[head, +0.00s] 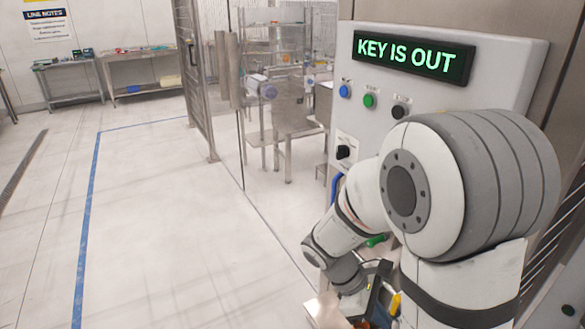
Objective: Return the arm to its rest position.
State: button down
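My arm fills the lower right of the head view, in front of the control panel (520,62). It is bent, with its end reaching down to the bottom edge. My gripper (372,298) is low in the picture, partly hidden by my own arm and cut close to the frame edge. I cannot tell whether its fingers are open or shut, or whether they hold anything. A small yellow piece (395,303) and an orange patch show beside it. The panel's display (413,56) reads "KEY IS OUT".
The panel has blue (345,91), green (369,100) and black (399,111) buttons and a black rotary switch (344,152). A fenced cell with machinery (280,90) stands behind it. Benches (140,70) line the back wall. The floor (160,220) at left is clear, with a blue line.

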jog(key=s+a+r+m+t+y+p, duration=0.1)
jog(key=s+r+m+t+y+p, duration=0.1)
jog(key=r+m, duration=0.4)
jog(key=s+a+r+m+t+y+p, duration=0.2)
jog(key=s+r+m+t+y, duration=0.1)
jog(key=r+m, duration=0.4)
notch_tip(320, 180, up, 2)
jog(key=shift+t+y, duration=0.5)
jog(key=shift+y, duration=0.7)
jog(key=shift+a, duration=0.1)
